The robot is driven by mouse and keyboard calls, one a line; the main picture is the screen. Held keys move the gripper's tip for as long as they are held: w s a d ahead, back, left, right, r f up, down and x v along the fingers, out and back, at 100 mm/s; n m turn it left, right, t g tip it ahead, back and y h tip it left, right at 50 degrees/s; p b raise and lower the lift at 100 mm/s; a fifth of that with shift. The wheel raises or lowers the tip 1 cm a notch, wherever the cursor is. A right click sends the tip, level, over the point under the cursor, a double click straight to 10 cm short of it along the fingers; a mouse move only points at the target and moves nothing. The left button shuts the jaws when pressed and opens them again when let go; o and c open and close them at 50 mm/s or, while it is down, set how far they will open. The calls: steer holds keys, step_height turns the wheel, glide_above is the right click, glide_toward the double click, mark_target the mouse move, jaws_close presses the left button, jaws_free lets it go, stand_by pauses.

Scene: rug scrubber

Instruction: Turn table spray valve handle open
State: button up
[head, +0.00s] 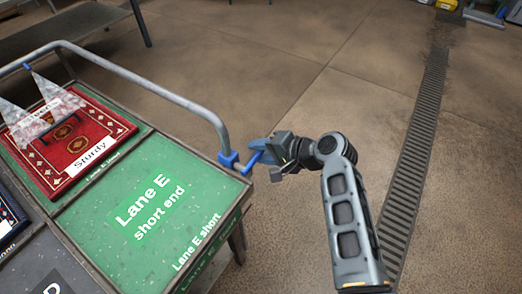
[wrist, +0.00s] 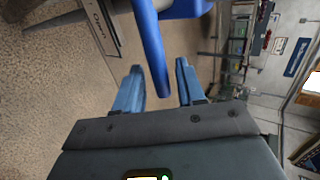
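The blue valve handle (head: 246,166) sticks out from the blue valve body (head: 228,158) on the grey pipe at the table's right end. My gripper (head: 262,150) is at the handle's outer end. In the wrist view, the blue handle (wrist: 154,50) reaches down between the two blue fingers of my gripper (wrist: 160,88). The fingers are apart, with a gap visible on each side of the handle. Whitish spray fans (head: 50,94) come down from a blue nozzle (head: 27,66) on the pipe.
The green table top (head: 110,232) carries a red rug marked "Sturdy" (head: 75,145) under the spray. The grey pipe (head: 150,84) arches over the table's far side. Open concrete floor lies right of the table, with a drain grate (head: 418,150) further right.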

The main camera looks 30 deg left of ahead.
steer(key=v, duration=0.7)
steer(key=shift+d, duration=0.15)
